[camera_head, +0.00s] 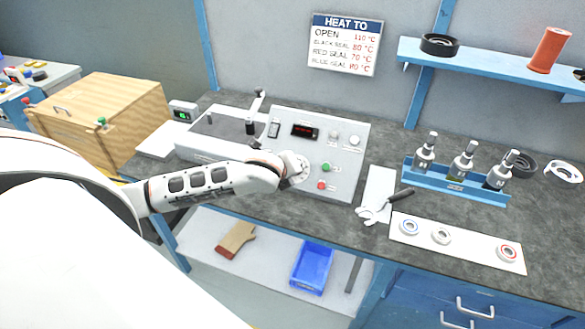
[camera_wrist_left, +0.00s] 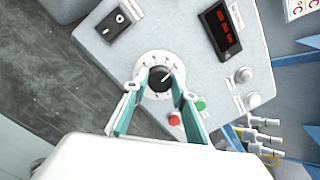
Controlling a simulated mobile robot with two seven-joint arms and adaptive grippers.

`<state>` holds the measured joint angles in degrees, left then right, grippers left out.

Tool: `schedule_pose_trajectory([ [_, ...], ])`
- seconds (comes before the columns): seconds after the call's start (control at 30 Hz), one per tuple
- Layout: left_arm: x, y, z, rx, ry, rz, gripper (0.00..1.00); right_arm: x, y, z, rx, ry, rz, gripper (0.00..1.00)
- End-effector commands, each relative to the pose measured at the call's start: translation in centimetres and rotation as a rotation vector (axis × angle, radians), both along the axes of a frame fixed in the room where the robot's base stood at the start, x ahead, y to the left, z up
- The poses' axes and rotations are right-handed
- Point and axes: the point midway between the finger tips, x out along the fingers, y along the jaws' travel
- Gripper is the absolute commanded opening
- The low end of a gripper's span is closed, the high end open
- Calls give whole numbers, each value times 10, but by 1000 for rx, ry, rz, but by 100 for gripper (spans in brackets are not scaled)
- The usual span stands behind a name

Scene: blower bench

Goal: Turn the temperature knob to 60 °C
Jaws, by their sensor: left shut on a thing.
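The temperature knob (camera_wrist_left: 158,84) is black with a white pointer line and sits on a round white dial (camera_wrist_left: 147,62) on the grey control panel (camera_wrist_left: 185,50). The pointer slants toward the upper right in the left wrist view; the dial figures are too small to read. My left gripper (camera_wrist_left: 160,80) has its two green-lined fingers shut on the knob from both sides. In the head view my left gripper (camera_head: 294,170) is at the panel (camera_head: 345,155) and hides the knob. A red display (camera_head: 305,131) is lit above it, its digits unreadable. My right gripper is not in view.
A green button (camera_wrist_left: 200,104) and a red button (camera_wrist_left: 175,119) sit close to the fingers. A rocker switch (camera_wrist_left: 118,20) is on the panel. A "HEAT TO" sign (camera_head: 345,45) hangs behind.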

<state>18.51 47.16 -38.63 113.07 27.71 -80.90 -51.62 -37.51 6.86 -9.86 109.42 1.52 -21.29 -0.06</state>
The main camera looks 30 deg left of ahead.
Motion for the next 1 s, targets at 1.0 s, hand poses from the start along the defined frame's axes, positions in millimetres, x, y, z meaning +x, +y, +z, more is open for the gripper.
schedule_pose_trajectory([
  [1.0, -1, -3, -2, -668, -156, 687, 5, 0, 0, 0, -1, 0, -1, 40],
])
